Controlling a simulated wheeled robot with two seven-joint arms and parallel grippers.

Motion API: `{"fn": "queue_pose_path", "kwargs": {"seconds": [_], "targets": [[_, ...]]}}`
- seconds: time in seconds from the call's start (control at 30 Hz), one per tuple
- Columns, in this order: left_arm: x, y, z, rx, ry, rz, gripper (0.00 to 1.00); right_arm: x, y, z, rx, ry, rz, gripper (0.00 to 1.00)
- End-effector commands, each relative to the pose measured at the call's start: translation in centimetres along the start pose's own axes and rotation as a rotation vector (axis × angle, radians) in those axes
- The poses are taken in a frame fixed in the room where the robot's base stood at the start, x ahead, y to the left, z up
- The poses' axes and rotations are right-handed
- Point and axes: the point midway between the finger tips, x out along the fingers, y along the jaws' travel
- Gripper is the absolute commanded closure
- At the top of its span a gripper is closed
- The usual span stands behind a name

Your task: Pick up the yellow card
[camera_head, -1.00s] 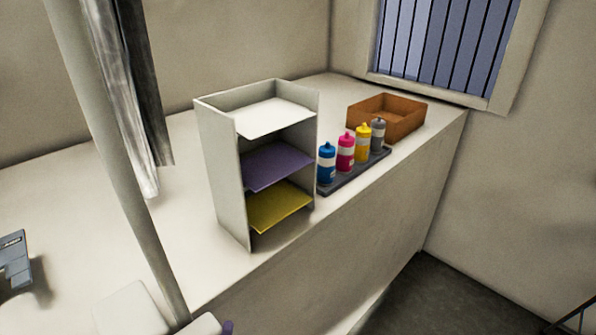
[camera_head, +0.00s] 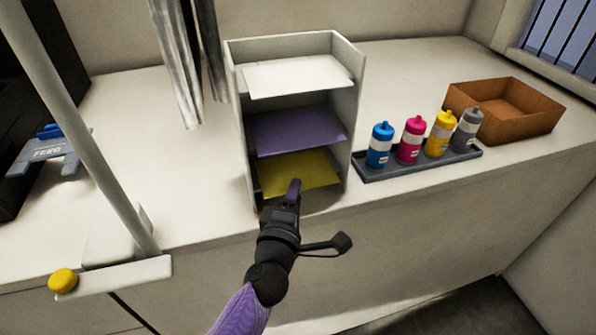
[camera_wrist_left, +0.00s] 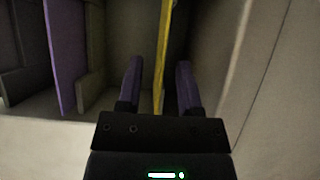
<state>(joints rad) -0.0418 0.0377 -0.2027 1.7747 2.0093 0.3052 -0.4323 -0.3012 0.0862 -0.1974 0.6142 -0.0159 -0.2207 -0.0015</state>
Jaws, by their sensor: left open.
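The yellow card (camera_head: 300,172) lies in the lowest compartment of the pale shelf unit (camera_head: 241,95) in the head view. My left gripper (camera_head: 292,192) is at the front of that compartment, by the card's front edge. In the left wrist view the yellow card (camera_wrist_left: 163,55) appears edge-on as a thin strip between the two open fingers of my left gripper (camera_wrist_left: 158,88). Space shows between the card and each finger. A purple card (camera_head: 298,130) lies in the middle compartment and a white card (camera_head: 298,75) in the top one. My right gripper is not in view.
A dark tray (camera_head: 415,165) with several bottles stands right of the shelf, and a brown box (camera_head: 507,107) is behind it. A pale post (camera_head: 85,130) and a blue-grey device (camera_head: 48,150) are on the left. Table between them is clear.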

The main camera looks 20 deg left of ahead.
Motion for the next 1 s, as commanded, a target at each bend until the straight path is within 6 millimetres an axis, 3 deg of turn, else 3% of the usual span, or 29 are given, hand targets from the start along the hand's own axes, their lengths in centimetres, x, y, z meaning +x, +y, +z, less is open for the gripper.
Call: {"fn": "queue_pose_path", "kwargs": {"seconds": [0.13, 0.37, 0.6, 1.0], "targets": [[2.5, -0.3, -0.1, 0.001, 0.001, 0.0, 0.54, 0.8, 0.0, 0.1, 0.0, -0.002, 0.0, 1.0], [2.9, -0.2, -0.1, 0.001, 0.001, -0.001, 0.54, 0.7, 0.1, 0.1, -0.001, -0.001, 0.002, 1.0], [2.9, -0.2, -0.1, 0.001, 0.001, -0.001, 1.0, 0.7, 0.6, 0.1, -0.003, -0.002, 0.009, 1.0], [2.8, -0.2, -0.1, 0.001, 0.001, -0.002, 1.0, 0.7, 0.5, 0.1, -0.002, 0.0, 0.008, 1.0]]}}
